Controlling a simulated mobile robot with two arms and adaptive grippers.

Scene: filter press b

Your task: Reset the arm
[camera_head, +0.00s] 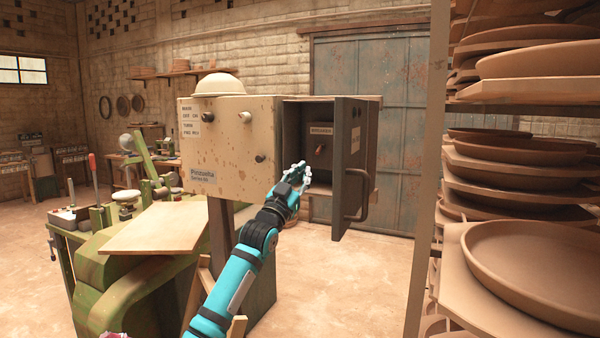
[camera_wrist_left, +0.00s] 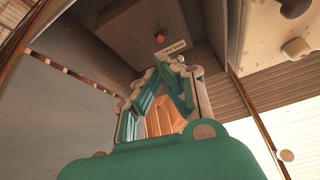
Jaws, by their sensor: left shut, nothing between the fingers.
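My left arm is teal and reaches up from the bottom of the head view. My left gripper (camera_head: 302,170) is shut and empty, in front of the open compartment of a cream control box (camera_head: 228,140). The compartment's dark door (camera_head: 350,165) stands open to the gripper's right, with a curved handle (camera_head: 362,195). Inside is a breaker panel (camera_head: 321,130) with a small red switch (camera_head: 319,149). In the left wrist view the gripper (camera_wrist_left: 172,65) points up at the breaker panel, and the red switch (camera_wrist_left: 160,38) lies beyond the fingertips, apart from them. My right gripper is not in view.
A rack of brown clay plates (camera_head: 540,265) stands close on the right. A green machine with a wooden board (camera_head: 155,228) is at the left, below the box. A grey-blue metal door (camera_head: 405,130) is behind. Open floor shows between the box and the rack.

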